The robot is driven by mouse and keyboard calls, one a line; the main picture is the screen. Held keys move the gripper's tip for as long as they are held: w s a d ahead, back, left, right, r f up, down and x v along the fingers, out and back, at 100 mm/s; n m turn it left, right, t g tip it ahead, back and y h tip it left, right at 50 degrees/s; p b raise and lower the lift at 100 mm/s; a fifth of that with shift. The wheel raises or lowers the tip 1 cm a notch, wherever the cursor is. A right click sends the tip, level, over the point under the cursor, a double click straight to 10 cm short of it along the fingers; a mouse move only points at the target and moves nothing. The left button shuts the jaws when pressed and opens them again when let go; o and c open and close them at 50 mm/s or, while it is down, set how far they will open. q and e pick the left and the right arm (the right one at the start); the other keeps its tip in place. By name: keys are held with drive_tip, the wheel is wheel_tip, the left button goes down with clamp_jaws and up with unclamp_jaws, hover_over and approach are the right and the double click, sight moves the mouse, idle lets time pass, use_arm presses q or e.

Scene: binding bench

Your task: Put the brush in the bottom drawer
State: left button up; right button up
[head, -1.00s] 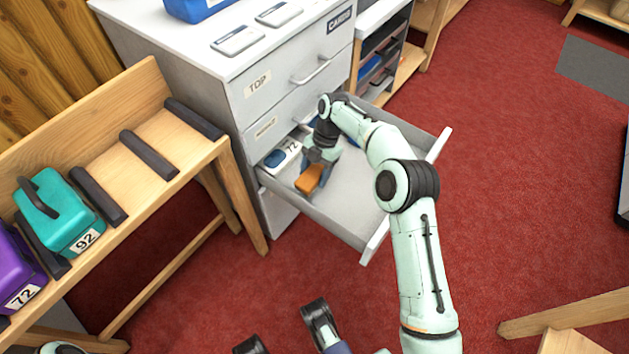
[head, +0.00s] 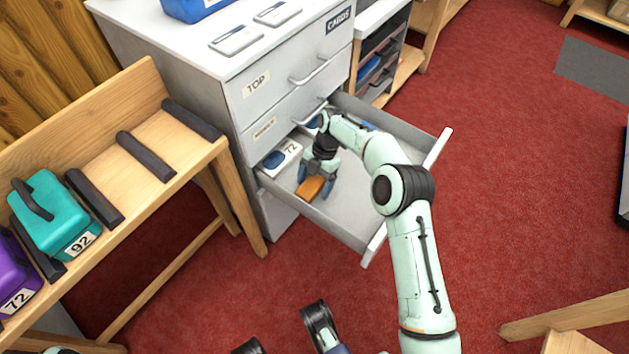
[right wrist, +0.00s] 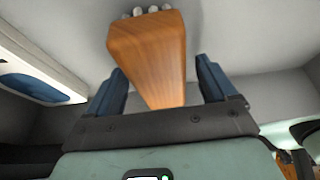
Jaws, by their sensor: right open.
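The brush (head: 311,187) has an orange-brown wooden body and lies in the open drawer (head: 350,217), toward its left part. In the right wrist view the brush (right wrist: 152,55) shows its wooden block, with pale bristle tufts at its far end. My right gripper (head: 315,184) reaches down into the drawer at the brush. In the right wrist view its two blue fingers (right wrist: 165,85) stand apart on either side of the wood, with gaps beside it. The open drawer is below the ones labelled TOP and a second, blurred label.
A grey cabinet (head: 262,120) holds the drawers. A wooden rack (head: 150,135) with a teal box (head: 55,215) stands left.

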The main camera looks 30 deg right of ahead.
drive_tip(key=shift+w+d+r, duration=0.1)
drive_tip(key=shift+d+r, duration=0.05)
drive_tip(key=shift+r, duration=0.3)
drive_tip(key=p+v, duration=0.1)
drive_tip(key=v, duration=0.7)
drive_tip(key=shift+w+d+r, duration=0.1)
drive_tip(key=shift+r, duration=0.1)
drive_tip(key=shift+w+d+r, duration=0.15)
drive_tip(key=shift+d+r, duration=0.15)
drive_tip(key=shift+r, duration=0.15)
use_arm(q)
drive_tip(key=shift+w+r+b, duration=0.1)
drive_tip(key=shift+w+b, duration=0.15)
drive_tip(key=shift+b, duration=0.15)
use_arm(e)
drive_tip(key=shift+v, duration=0.8)
drive_tip(key=shift+r, duration=0.1)
drive_tip(key=shift+a, duration=0.1)
